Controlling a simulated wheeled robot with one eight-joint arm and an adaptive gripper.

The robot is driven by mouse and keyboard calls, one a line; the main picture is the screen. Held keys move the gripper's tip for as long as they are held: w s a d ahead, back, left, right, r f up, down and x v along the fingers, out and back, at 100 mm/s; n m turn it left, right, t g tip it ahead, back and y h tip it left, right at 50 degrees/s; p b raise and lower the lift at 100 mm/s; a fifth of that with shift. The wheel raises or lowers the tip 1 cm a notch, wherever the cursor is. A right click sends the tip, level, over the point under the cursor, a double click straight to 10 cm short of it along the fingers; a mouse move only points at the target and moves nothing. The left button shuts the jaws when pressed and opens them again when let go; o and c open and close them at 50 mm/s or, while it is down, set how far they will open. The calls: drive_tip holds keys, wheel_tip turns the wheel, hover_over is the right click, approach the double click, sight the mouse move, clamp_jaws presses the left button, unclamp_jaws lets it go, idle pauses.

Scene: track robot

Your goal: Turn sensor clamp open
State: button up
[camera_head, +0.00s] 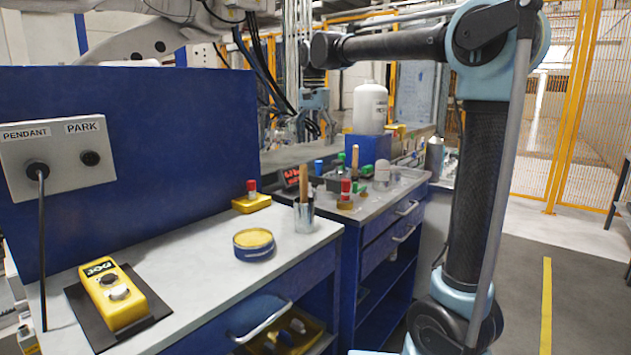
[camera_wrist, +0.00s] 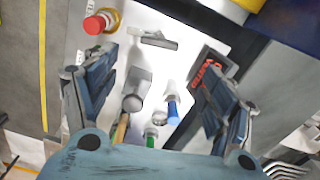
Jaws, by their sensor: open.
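My gripper (camera_wrist: 158,75) is open and empty, with its two fingers spread on either side of the wrist view. In the head view it hangs above the far bench at the end of my arm, partly lost among cables. I cannot tell for sure which part is the sensor clamp. A small grey T-shaped bar (camera_wrist: 158,40) lies on the white surface beyond the fingertips. A grey round-ended part (camera_wrist: 137,88) stands between the fingers. A red-capped brass fitting (camera_wrist: 98,23) is at upper left, outside the left finger. It also shows in the head view (camera_head: 345,192).
Between the fingers are a blue-capped part (camera_wrist: 172,110) and a green part (camera_wrist: 150,142). A display with red characters (camera_wrist: 207,76) sits by the right finger. A yellow pendant (camera_head: 115,292) lies on the near counter.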

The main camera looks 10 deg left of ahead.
sight(315, 178)
wheel_tip(315, 178, down, 14)
drive_tip(key=shift+r, duration=0.25)
idle(0.3)
drive_tip(key=c, duration=1.1)
